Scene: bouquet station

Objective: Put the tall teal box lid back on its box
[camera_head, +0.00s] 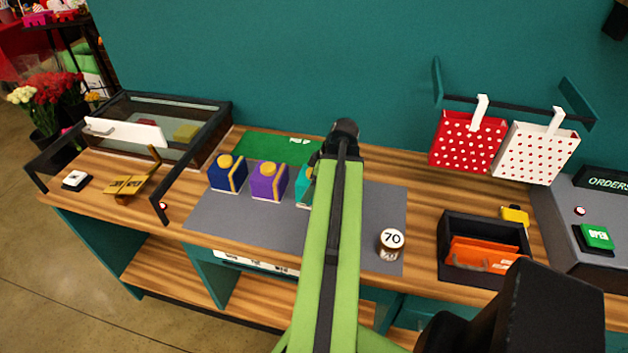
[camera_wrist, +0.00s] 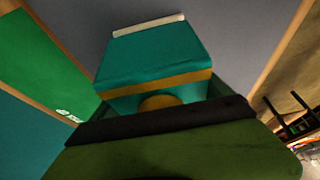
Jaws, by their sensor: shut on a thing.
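The teal box (camera_head: 303,195) stands on the grey mat, right of the purple box, mostly hidden behind my arm. In the wrist view a teal body (camera_wrist: 152,55) with a gold band and a round yellow knob (camera_wrist: 160,102) shows just beyond my gripper (camera_wrist: 165,118). My gripper is shut at the knob of the teal lid; its dark finger covers the lower part. In the head view my gripper (camera_head: 316,160) is mostly hidden by my arm, over the teal box. I cannot tell whether the lid touches the box or sits above it.
A blue box (camera_head: 228,176) and a purple box (camera_head: 268,184) stand left on the grey mat (camera_head: 225,215). A jar marked 70 (camera_head: 390,244) stands right. A green mat (camera_head: 270,147) lies behind. A black tray (camera_head: 455,225) with orange items is farther right.

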